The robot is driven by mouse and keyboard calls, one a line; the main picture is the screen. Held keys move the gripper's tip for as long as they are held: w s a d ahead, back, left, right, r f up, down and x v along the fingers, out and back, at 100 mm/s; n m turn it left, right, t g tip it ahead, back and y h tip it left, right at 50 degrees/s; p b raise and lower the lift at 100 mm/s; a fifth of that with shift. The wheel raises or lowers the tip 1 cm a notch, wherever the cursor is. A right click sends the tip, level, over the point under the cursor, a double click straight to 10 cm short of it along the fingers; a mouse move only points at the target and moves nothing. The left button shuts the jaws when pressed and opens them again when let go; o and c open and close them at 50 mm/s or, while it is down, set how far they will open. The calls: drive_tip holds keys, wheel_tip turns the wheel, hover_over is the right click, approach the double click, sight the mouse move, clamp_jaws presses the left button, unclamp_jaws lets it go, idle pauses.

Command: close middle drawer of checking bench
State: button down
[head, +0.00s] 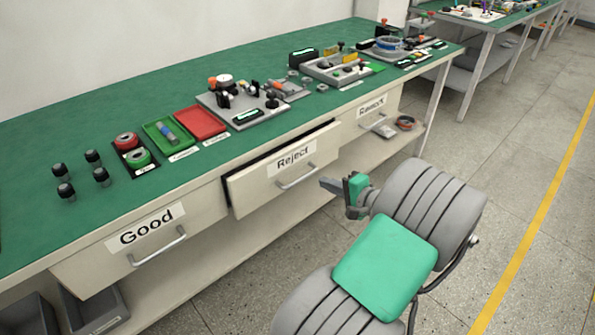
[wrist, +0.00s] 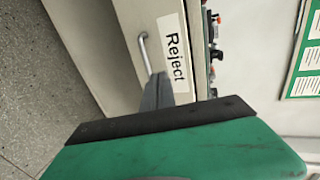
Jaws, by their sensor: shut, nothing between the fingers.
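The checking bench (head: 60,235) has a green top and three labelled drawers in its front. The middle drawer, labelled Reject (head: 270,180), stands partly pulled out, with a dark gap along its top. Its metal handle (head: 297,177) is on the front face. My gripper (head: 326,184) is shut and empty, in front of the right part of the Reject drawer. In the wrist view the closed fingers (wrist: 157,90) point at the drawer front (wrist: 135,15), beside the handle (wrist: 145,50) and below the label. I cannot tell whether the fingertips touch the drawer.
The Good drawer (head: 200,212) at left and the Rework drawer (head: 350,125) at right look closed. Grey bins (head: 95,305) stand under the bench at lower left. Fixtures and trays (head: 200,122) sit on the top. The floor (head: 520,180) at right is clear.

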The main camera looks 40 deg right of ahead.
drive_tip(key=b, duration=0.2)
approach(290, 166)
drive_tip(key=x, duration=0.5)
drive_tip(key=shift+w+f, duration=0.15)
drive_tip(key=shift+f, duration=0.15)
drive_tip(key=shift+w, duration=0.55)
drive_tip(key=shift+r, duration=0.1)
drive_tip(key=shift+w, duration=0.1)
